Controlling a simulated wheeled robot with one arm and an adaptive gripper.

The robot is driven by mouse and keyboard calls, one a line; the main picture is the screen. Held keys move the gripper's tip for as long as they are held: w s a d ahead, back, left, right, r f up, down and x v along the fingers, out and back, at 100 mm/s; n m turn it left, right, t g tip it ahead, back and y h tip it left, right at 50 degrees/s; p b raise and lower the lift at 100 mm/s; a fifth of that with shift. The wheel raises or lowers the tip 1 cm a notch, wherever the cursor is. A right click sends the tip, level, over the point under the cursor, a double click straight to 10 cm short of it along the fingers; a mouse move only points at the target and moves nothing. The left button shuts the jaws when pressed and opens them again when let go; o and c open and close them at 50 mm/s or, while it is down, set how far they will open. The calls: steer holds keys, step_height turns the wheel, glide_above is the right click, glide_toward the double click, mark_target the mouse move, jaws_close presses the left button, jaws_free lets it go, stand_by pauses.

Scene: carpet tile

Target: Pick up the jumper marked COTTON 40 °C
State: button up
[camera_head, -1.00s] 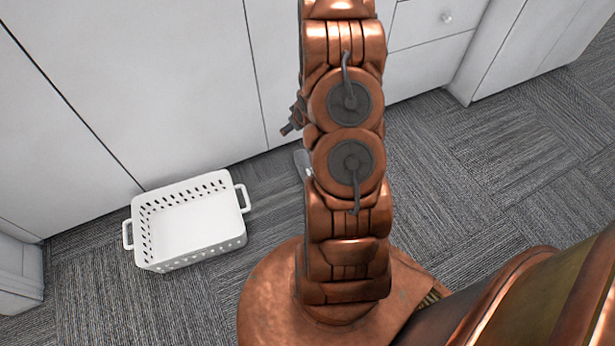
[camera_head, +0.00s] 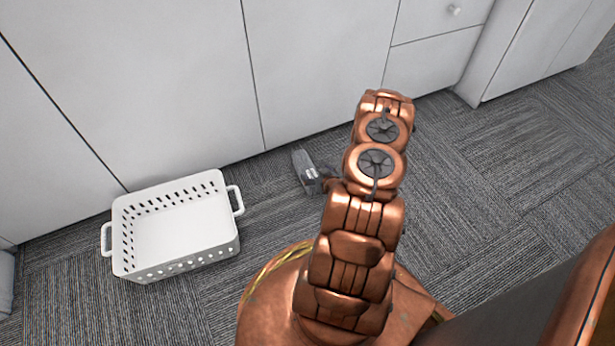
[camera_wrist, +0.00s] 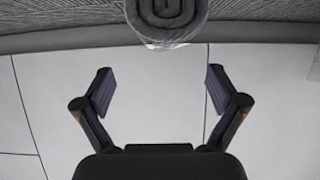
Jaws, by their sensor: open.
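A small dark grey item (camera_head: 303,164) with a pale label lies on the carpet near the cabinet front in the head view. The label's writing is too small to read, and my arm covers its near right side. In the wrist view a rolled grey cloth (camera_wrist: 168,15) shows end-on at the top edge, partly cut off. It is likely the same item, but I cannot read a mark on it. My gripper (camera_wrist: 160,88) is open, with nothing between its fingers. The roll lies beyond the fingertips, apart from them.
An empty white perforated basket (camera_head: 232,252) with two handles stands on the carpet to the left. White cabinets (camera_head: 190,90) line the back, close behind the grey item. Carpet (camera_head: 520,170) is clear to the right.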

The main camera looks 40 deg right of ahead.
mark_target(310, 169)
steer(key=shift+b+x, duration=0.55)
steer(key=shift+x, duration=0.85)
steer(key=b+x, duration=0.1)
steer(key=x, duration=0.1)
steer(key=f+b+x, duration=0.1)
steer(key=b+x, duration=0.1)
steer(key=shift+a, duration=0.1)
steer(key=shift+w+f, duration=0.1)
steer(key=shift+w, duration=0.2)
steer(key=shift+c, duration=0.3)
steer(key=c, duration=1.5)
